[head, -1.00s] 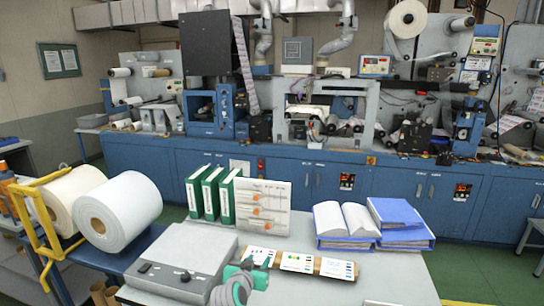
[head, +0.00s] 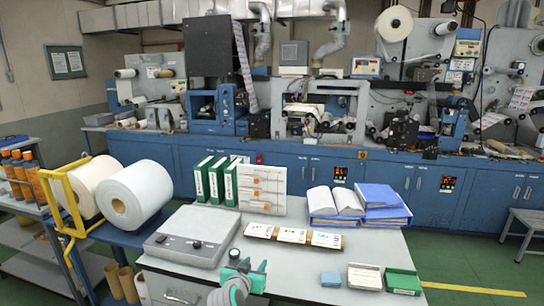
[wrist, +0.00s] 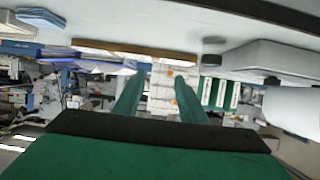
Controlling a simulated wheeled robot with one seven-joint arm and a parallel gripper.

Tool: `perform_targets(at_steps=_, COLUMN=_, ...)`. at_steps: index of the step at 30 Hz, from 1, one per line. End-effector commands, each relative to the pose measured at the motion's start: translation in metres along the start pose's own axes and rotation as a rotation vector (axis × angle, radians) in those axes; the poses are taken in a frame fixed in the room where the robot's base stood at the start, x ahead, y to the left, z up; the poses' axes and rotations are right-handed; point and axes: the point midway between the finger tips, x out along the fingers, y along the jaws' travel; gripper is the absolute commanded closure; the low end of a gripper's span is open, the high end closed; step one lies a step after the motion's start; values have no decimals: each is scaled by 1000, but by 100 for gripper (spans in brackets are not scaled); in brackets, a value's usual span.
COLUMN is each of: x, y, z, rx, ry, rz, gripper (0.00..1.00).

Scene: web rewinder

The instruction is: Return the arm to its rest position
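The wrist picture is upside down, with the table along the top. My grey arm link is partly cut off by the lower edge of the head view.
On the table are a grey device (head: 190,236), green binders (head: 216,180), a diagram board (head: 262,190), blue folders (head: 382,200), a sample strip (head: 292,236), and small boxes (head: 402,281). White rolls (head: 135,194) stand left. The blue machine (head: 400,178) runs behind.

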Motion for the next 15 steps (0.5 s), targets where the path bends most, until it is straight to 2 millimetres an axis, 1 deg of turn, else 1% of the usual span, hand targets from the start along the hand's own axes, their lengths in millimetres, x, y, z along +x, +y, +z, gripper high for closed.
perform_targets(at_steps=1, x=-1, y=0, z=10, rx=-2, ry=-6, rz=-6, gripper=62)
perform_targets(at_steps=7, x=-6, y=1, z=39, rx=-5, ry=-10, rz=-33, gripper=62)
perform_targets(at_steps=11, x=-12, y=2, z=62, rx=-8, ry=-13, rz=-54, gripper=62)
perform_targets(at_steps=14, x=-17, y=4, z=83, rx=-10, ry=-16, rz=-72, gripper=62)
perform_targets(at_steps=15, x=-20, y=5, z=92, rx=-9, ry=-18, rz=-80, gripper=62)
